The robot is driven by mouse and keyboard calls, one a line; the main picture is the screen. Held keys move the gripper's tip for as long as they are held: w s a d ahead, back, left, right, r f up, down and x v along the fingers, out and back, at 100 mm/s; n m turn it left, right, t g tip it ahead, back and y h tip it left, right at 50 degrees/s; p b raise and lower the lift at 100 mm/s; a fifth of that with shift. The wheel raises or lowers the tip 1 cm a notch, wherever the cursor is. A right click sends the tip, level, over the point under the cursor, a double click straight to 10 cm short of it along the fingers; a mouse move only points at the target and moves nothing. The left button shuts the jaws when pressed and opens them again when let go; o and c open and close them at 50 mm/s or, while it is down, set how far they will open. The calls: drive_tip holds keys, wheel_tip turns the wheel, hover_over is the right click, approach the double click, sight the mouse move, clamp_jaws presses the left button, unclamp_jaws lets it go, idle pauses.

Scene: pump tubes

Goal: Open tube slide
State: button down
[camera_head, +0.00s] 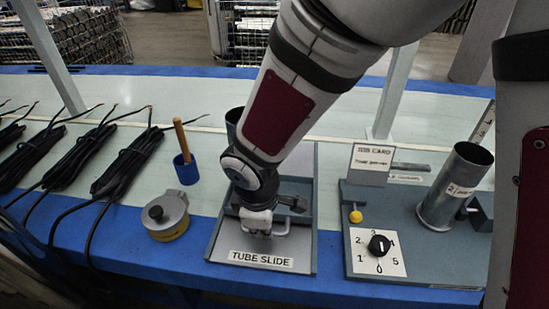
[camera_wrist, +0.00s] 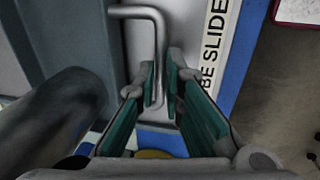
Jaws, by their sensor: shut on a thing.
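The tube slide (camera_head: 308,215) is a grey tray with raised edges and a "TUBE SLIDE" label (camera_head: 261,260) at its front. Its bent metal handle (camera_wrist: 158,35) runs between my fingers in the wrist view, and part of it shows beside the gripper in the head view. My gripper (camera_wrist: 160,88) is shut on the handle, its teal-padded fingers on either side of the rod. In the head view my gripper (camera_head: 257,230) points down just behind the label. A dark tube (camera_head: 233,120) shows partly behind my arm; my arm hides much of the tray.
To the right is a job card station (camera_head: 440,270) with a numbered dial (camera_head: 379,246), a yellow knob (camera_head: 355,216) and a leaning metal tube (camera_head: 455,185). To the left are a grey-yellow round part (camera_head: 165,215), a blue cup (camera_head: 186,170) with a wooden handle, and black cable bundles (camera_head: 125,165).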

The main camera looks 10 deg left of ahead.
drive_tip(key=c, duration=1.7)
unclamp_jaws()
drive_tip(key=r, duration=0.4)
drive_tip(key=s+r, duration=0.1)
drive_tip(key=r, duration=0.3)
drive_tip(key=s+r, duration=0.1)
drive_tip(key=r, duration=0.2)
drive_tip(key=shift+s+r, duration=0.1)
drive_tip(key=shift+r, duration=0.3)
